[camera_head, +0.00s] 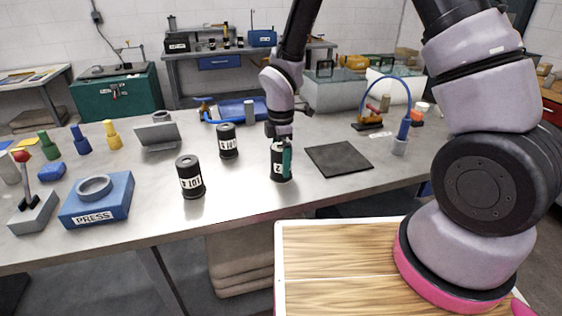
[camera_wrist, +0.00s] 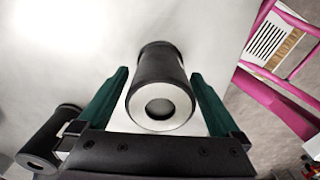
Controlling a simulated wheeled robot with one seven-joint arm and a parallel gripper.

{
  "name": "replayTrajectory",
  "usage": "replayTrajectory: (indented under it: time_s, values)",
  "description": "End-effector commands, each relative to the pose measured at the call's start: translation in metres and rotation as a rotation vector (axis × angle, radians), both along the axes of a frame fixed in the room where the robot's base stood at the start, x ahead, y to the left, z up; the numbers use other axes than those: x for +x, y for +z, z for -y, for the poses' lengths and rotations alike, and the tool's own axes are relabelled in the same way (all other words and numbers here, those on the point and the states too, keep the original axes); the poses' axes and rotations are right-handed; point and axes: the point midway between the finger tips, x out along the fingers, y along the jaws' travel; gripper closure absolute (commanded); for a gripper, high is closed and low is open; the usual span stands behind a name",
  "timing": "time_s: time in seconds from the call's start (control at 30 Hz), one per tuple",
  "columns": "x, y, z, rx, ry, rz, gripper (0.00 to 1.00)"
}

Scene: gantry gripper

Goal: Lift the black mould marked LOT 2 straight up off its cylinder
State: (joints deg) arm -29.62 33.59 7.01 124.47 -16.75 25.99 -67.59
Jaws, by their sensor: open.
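The black mould marked with a 2 (camera_head: 276,168) stands upright on the grey bench in the head view; the rest of its label is hidden. My gripper (camera_head: 283,158) is over it, pointing down, with a green finger in front of its right side. In the wrist view the mould (camera_wrist: 158,68) stands between the two green fingers of my gripper (camera_wrist: 159,76). The fingers are open, and a gap shows beside the mould. Its near end shows a pale ring around a dark round opening. The cylinder inside cannot be told apart.
Two other black labelled moulds stand to the left, one nearer (camera_head: 190,178) and one farther back (camera_head: 228,142). A blue press block (camera_head: 118,200) is farther left. A dark mat (camera_head: 339,159) lies to the right. A blue hose fixture (camera_head: 400,145) stands beyond it.

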Motion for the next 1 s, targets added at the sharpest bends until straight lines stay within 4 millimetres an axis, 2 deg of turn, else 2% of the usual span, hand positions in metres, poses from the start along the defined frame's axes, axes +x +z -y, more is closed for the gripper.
replayTrajectory:
  time_s: [0.23,0.37,0.4,0.43,0.47,0.77,0.87,1.0]
  values:
    - [0.0,-0.002,0.0,0.0,-0.001,0.0,0.0]
    - [0.0,-0.002,0.0,0.0,-0.001,0.0,0.5]
    - [0.0,-0.002,0.0,0.0,-0.001,0.0,0.65]
    - [0.0,-0.002,0.0,0.0,-0.001,0.0,0.77]
    - [0.0,-0.002,0.0,0.0,-0.001,0.0,0.82]
    - [0.001,0.005,0.0,0.002,-0.002,0.003,0.82]
    - [0.002,0.02,0.0,0.003,-0.003,0.004,0.82]
    - [0.002,0.049,0.0,0.004,-0.003,0.005,0.82]
